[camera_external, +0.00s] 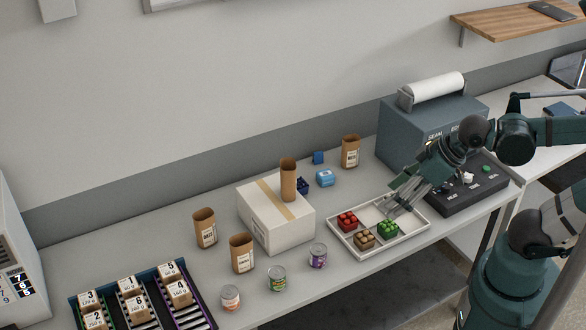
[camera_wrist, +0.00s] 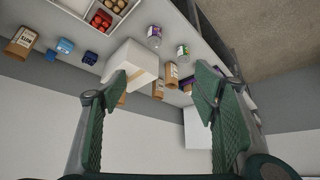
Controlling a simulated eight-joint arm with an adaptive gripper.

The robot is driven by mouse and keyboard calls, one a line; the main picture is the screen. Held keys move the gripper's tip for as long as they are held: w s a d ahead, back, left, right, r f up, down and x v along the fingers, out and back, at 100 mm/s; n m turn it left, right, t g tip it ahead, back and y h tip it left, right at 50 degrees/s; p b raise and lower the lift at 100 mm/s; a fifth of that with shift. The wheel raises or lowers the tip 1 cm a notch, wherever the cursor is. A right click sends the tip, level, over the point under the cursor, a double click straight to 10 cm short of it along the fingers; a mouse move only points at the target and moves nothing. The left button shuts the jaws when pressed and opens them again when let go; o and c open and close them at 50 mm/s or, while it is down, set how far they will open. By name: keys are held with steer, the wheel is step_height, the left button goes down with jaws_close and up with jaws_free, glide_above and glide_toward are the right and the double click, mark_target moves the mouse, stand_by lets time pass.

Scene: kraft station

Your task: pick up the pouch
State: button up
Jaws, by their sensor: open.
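Several brown kraft pouches stand upright in the external view; which one the task means I cannot tell. One pouch (camera_external: 350,152) is at the back near the grey machine, one pouch (camera_external: 288,180) is at the white box, and two others, a left pouch (camera_external: 205,228) and a front pouch (camera_external: 241,253), are left of the box. My gripper (camera_external: 396,208) is over the sectioned tray (camera_external: 358,250), apart from every pouch. In the wrist view my gripper (camera_wrist: 160,78) is open and empty, with a labelled pouch (camera_wrist: 21,43) at the upper left.
The white box (camera_external: 268,225) with tape stands mid-table. Blue items (camera_external: 325,178) lie behind it. Several cans, including a purple one (camera_external: 318,255), line the front edge. A grey machine (camera_external: 410,130) stands at the right, a rack of numbered packets (camera_external: 140,300) at the left.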

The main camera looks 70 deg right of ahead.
steer(key=n+t+h+b, duration=0.4)
steer(key=n+h+b, duration=1.15)
steer(key=n, duration=1.05)
glide_above(355, 144)
steer(key=b+v, duration=0.2)
steer(key=v, duration=0.1)
step_height(355, 144, down, 17)
steer(key=y, duration=0.1)
steer(key=shift+w+d, duration=0.15)
steer(key=shift+f+y, duration=0.15)
steer(key=shift+y, duration=0.1)
steer(key=shift+f+b, duration=0.8)
steer(key=shift+f, duration=2.25)
steer(key=shift+f, duration=0.1)
